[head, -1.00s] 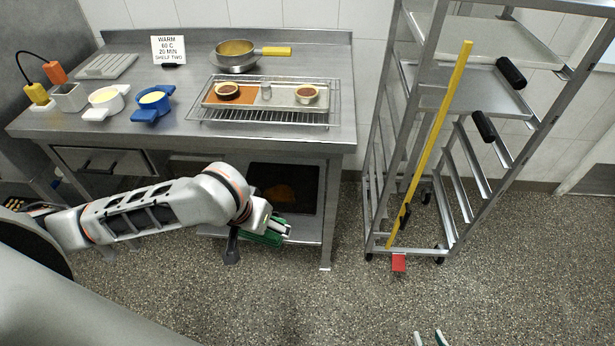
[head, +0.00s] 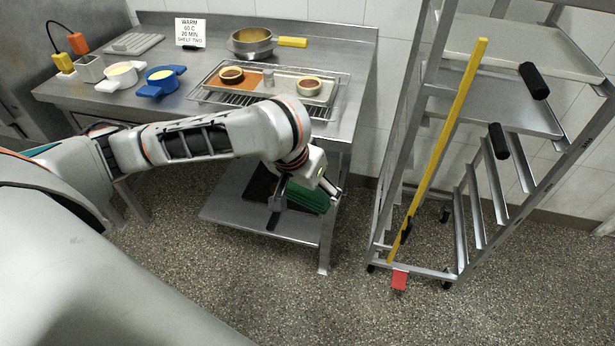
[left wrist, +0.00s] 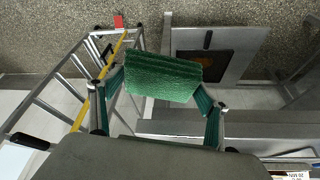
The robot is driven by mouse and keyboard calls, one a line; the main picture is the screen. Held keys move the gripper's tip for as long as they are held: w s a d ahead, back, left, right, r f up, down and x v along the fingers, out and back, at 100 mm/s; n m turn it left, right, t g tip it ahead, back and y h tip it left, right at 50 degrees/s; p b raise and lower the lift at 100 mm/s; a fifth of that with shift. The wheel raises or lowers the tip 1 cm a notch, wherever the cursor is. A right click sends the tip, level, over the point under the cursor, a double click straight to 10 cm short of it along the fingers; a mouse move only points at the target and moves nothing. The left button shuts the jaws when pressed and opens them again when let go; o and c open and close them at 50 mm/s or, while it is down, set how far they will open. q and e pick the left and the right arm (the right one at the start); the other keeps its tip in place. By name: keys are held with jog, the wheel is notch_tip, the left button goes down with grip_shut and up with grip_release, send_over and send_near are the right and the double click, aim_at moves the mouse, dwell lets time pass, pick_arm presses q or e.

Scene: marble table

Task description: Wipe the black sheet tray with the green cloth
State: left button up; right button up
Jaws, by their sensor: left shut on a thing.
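My left gripper (head: 304,198) is shut on the green cloth (head: 308,196), in front of the table's lower shelf. In the left wrist view the cloth (left wrist: 165,77) is a textured green pad stretched between the two fingers. My right gripper is not in view.
A wheeled rack (head: 463,175) with a yellow-handled tool (head: 440,145) stands right. The speckled floor between is clear.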

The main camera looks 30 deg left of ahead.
pick_arm(q)
jog(key=w+a+r+b, duration=0.1)
jog(key=w+r+b, duration=0.5)
jog(key=b, duration=0.6)
jog(key=shift+w+r, duration=0.2)
jog(key=shift+r, duration=0.5)
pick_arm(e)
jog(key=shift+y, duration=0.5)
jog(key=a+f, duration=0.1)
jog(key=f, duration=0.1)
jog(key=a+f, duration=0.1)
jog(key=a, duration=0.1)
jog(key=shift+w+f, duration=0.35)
pick_arm(q)
jog(key=shift+a, duration=0.15)
jog(key=shift+s+r+b, duration=0.1)
jog(key=shift+r+b, duration=0.15)
jog(key=shift+b, duration=0.1)
